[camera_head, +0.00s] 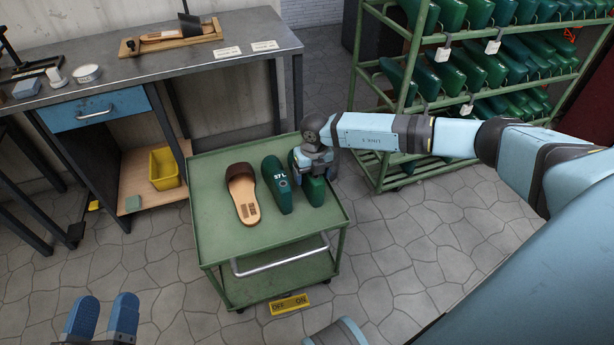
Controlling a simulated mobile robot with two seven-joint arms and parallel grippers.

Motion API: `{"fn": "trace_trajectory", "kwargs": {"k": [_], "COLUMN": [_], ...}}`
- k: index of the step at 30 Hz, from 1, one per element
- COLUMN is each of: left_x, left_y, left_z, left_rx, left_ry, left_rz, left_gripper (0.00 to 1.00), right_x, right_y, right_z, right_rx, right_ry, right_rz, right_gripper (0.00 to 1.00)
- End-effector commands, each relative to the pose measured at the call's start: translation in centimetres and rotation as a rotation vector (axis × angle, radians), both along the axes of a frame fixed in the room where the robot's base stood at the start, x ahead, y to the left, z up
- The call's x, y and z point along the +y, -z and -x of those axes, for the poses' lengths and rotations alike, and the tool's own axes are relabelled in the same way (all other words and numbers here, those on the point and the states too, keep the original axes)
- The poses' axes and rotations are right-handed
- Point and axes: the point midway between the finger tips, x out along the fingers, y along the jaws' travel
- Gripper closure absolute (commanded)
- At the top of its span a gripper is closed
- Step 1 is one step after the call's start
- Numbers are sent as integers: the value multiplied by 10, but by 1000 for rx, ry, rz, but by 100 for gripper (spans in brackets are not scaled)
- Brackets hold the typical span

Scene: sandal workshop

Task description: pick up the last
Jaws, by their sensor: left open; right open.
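A green cart (225,240) stands in the middle. On its top lie a green last (277,187) with white lettering that looks like "37L" and, to its right, a second green last (314,191). My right gripper (314,168) is open, reaching in from the right over the second last and hiding its far part. Whether its fingers touch that last I cannot tell. My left gripper (103,318) is open and empty at the bottom left, its two blue fingers apart, away from the cart.
A brown sandal (243,192) lies left of the lasts on the cart. A workbench (200,62) with tools and a yellow bin (164,168) stands behind left. A green rack (398,110) full of green lasts stands behind right. Floor in front is open.

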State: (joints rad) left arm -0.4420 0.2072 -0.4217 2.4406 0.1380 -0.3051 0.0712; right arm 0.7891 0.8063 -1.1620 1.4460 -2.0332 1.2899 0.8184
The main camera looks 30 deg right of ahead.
Motion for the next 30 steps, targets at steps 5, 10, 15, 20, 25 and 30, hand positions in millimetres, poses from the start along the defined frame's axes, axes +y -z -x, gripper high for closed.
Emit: {"fn": "trace_trajectory", "kwargs": {"k": [5, 10, 15, 20, 25, 30], "left_x": [0, 0, 0, 0, 0, 2], "left_y": [-1, -1, -1, -2, -11, -29], "left_z": [0, 0, 0, 0, 0, 2], "left_rx": [0, -1, -1, -2, -18, -69], "left_ry": [0, 0, 0, 0, -5, -23], "left_rz": [0, 0, 0, 1, 6, 34], "left_gripper": [43, 43, 43, 43, 43, 43], "right_x": [0, 0, 0, 0, 0, 0], "right_y": [-1, -1, -2, -3, -20, -60], "right_z": [0, 0, 0, 0, -1, -1], "right_rx": [0, 0, -1, -1, -2, -5], "right_ry": [0, 0, 0, 0, 0, -2], "right_rz": [0, 0, -1, -1, -1, -2], "right_gripper": [25, 64, 76, 76, 76, 76]}}
